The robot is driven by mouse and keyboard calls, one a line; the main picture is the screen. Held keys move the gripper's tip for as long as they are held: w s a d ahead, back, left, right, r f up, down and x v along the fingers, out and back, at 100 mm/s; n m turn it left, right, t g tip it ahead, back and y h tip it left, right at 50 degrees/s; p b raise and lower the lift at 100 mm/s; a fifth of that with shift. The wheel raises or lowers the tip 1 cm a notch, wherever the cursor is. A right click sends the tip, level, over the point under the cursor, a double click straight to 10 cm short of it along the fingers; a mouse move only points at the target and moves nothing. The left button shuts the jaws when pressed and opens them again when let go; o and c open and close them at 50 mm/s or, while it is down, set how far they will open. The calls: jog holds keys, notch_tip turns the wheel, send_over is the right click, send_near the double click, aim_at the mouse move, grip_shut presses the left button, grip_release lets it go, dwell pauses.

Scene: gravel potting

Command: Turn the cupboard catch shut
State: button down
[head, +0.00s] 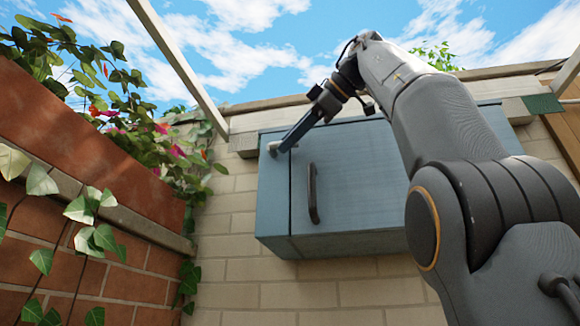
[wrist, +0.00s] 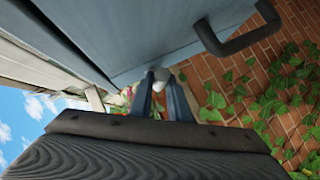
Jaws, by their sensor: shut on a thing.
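The blue-grey cupboard (head: 360,180) hangs on the brick wall, and its door looks flush with the frame. The pale grey catch (head: 272,148) sits at the cupboard's upper left, beside the seam of the door. My gripper (head: 284,147) reaches it from the upper right and is shut on it. In the wrist view, my gripper's two fingers (wrist: 163,92) stand on either side of the rounded end of the catch (wrist: 161,74). The fingers hide part of the catch, so I cannot tell its exact angle.
A dark bar handle (head: 313,193) stands out from the door just below and right of the catch; it also shows in the wrist view (wrist: 237,35). A brick planter (head: 90,150) with leafy flowers stands at the left. Open air lies below the cupboard.

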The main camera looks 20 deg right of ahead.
jog(key=shift+s+r, duration=0.1)
jog(key=shift+r, duration=0.05)
jog(key=c, duration=1.9)
grip_release()
jog(key=shift+a, duration=0.15)
jog(key=shift+c, duration=0.2)
